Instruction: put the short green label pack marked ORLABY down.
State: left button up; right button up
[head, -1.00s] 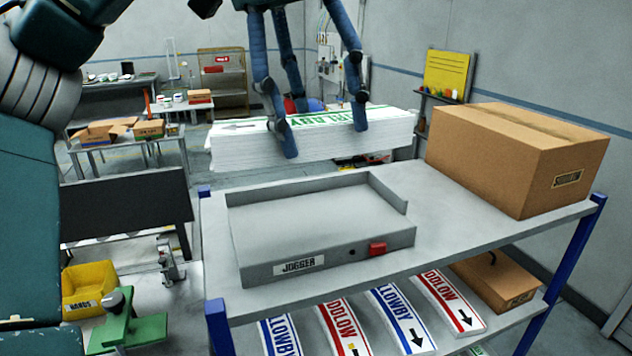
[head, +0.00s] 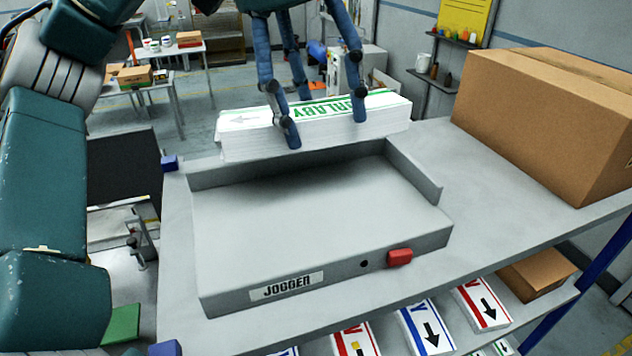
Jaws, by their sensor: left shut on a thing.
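The short green label pack (head: 250,141) is a thick stack of white labels with green print and a grey arrow on top. Its lettering, partly covered by fingers, shows upside down. My left gripper (head: 320,125) is shut on the pack from above, with blue fingers on its near and far sides. The pack is held roughly level above the back edge of the jogger (head: 310,220), a shallow grey tray with raised back and right walls. A dark shadow lies on the tray floor below the pack. My right gripper is not in view.
The jogger stands on a grey shelf top (head: 480,215) with a red button (head: 399,257) on its front. A large cardboard box (head: 555,120) stands at right. Label packs (head: 425,328) and a smaller box (head: 537,272) are on the lower shelf.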

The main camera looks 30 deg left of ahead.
aim_at(319, 142)
pick_arm(q)
jog(key=x, duration=0.5)
jog(key=shift+s+a+f+b, duration=0.15)
jog(key=shift+s+a+b, duration=0.05)
jog(key=shift+a+b, duration=0.15)
jog(key=shift+s+d+f, duration=0.1)
jog(key=shift+s+f, duration=0.15)
jog(key=shift+f, duration=0.3)
jog(key=shift+p+x, duration=0.35)
jog(key=shift+x, duration=0.8)
jog(key=shift+a+f, duration=0.35)
jog(key=shift+f, duration=0.15)
jog(key=shift+d+f, duration=0.1)
jog(key=o, duration=1.7)
